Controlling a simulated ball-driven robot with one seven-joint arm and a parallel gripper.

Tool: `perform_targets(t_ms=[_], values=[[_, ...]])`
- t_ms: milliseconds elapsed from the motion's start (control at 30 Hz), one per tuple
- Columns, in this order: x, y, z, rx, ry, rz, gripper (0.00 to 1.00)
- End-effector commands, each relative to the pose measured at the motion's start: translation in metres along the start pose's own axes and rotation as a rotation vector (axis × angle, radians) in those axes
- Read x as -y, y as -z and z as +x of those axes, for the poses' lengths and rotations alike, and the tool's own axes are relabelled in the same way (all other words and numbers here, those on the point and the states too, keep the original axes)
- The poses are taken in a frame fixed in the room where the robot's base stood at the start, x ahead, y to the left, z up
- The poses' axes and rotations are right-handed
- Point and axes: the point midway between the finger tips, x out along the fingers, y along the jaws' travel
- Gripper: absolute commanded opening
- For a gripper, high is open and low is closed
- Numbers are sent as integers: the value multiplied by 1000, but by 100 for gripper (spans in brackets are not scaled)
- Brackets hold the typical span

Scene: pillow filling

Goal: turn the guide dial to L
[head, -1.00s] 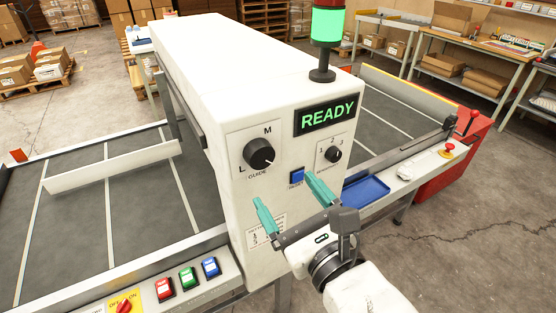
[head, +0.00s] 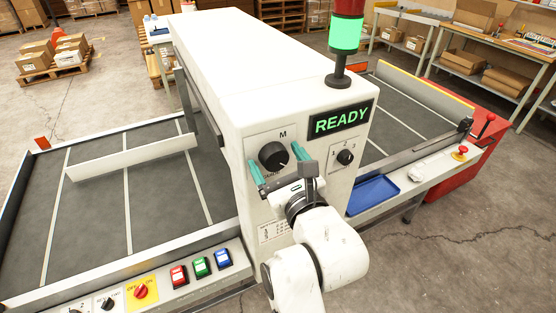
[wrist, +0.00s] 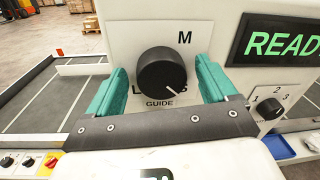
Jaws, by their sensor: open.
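The guide dial (head: 273,155) is a round black knob on the white front panel, and it also shows in the wrist view (wrist: 162,72). Its white pointer mark is at the lower right, toward the partly hidden S. The L is at the lower left and the M at the upper right. My gripper (head: 276,160) is open in front of the panel. In the wrist view its teal fingers (wrist: 160,80) stand left and right of the dial with a narrow gap on each side. I cannot tell how far they reach along the knob.
The green READY display (head: 341,119) and a smaller dial (head: 345,157) are right of the guide dial. Red, green and blue buttons (head: 201,267) sit on the ledge below left. A blue tray (head: 372,194) is at the lower right.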

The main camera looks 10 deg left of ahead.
Motion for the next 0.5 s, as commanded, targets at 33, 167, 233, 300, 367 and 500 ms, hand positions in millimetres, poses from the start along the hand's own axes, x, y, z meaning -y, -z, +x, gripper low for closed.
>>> perform_targets(t_ms=[33,167,233,300,367,500], values=[[0,0,0,0,0,0,85],[0,0,0,0,0,0,78],[0,0,0,-1,0,0,72],[0,0,0,-1,0,0,65],[0,0,0,-1,0,0,59],[0,0,0,-1,0,0,46]])
